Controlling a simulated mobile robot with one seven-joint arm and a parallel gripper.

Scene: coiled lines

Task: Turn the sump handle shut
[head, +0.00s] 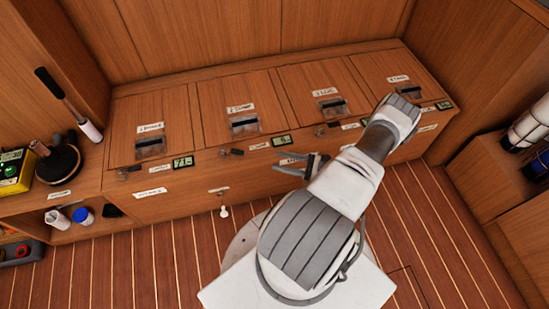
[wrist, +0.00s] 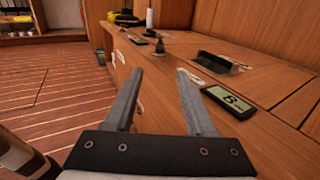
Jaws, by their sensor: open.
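My gripper (head: 290,163) is open and empty, in front of the bench's front edge and pointing left in the head view. In the wrist view its two fingers (wrist: 155,72) stand wide apart with nothing between them. A small dark handle (head: 232,151) sits on the front edge below the second hatch, left of and apart from the gripper. In the wrist view a dark handle (wrist: 160,48) stands beyond the fingertips. Other small handles sit below the first hatch (head: 124,172) and third hatch (head: 320,130). The labels are too small to tell surely which one is the sump.
Green displays (head: 182,162) line the bench edge; one (wrist: 228,105) lies close right of the fingers. A white knob (head: 224,211) hangs on the bench front. A black-handled tool (head: 62,95) and yellow box (head: 14,170) stand at the left. The plank floor is clear at left.

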